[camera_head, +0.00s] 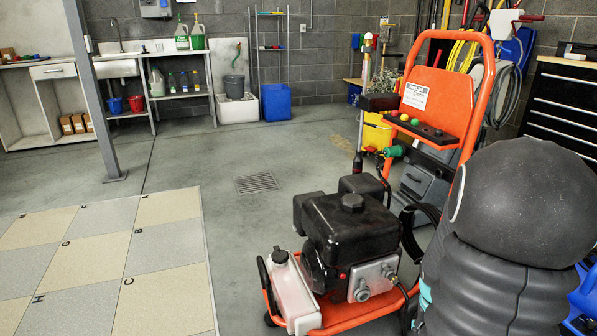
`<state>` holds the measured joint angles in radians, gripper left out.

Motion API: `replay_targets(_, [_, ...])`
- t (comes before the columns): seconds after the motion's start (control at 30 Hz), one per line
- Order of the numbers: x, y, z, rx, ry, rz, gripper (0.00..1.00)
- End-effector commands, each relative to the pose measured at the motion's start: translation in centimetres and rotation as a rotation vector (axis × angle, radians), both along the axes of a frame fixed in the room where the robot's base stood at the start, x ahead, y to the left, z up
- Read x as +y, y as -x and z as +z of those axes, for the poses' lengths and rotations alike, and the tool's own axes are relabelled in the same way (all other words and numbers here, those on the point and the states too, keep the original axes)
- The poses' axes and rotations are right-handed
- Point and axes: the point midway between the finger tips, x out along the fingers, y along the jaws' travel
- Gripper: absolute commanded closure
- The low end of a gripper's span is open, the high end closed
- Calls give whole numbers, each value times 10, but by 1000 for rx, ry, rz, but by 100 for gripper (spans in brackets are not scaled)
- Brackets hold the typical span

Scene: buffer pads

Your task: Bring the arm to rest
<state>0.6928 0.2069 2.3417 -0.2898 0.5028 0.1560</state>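A dark, ribbed part of my arm (505,240) fills the right side of the view, close to the camera. It stands in front of the right part of an orange wheeled machine and hides some of what is behind it. My gripper is not in view, so I cannot see whether it is open, shut or holding anything. No buffer pads can be made out in this view.
The orange machine (440,92), with a black engine (350,230), stands close ahead. A lettered checkered panel (165,250) lies at left. A grey post (95,90), sink bench (118,68), blue bin (277,102) and black drawer cabinet (565,105) stand beyond. The middle floor is clear.

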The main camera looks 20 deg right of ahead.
Motion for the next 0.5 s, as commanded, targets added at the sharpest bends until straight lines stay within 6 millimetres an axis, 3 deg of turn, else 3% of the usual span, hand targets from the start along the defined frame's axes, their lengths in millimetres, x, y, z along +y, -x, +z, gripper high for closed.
replay_targets(0.03, [16,0,20,2,-4,28,45])
replay_targets(0.1, [38,2,42,10,-19,62,45])
replay_targets(0.5, [161,24,147,-59,-80,262,45])
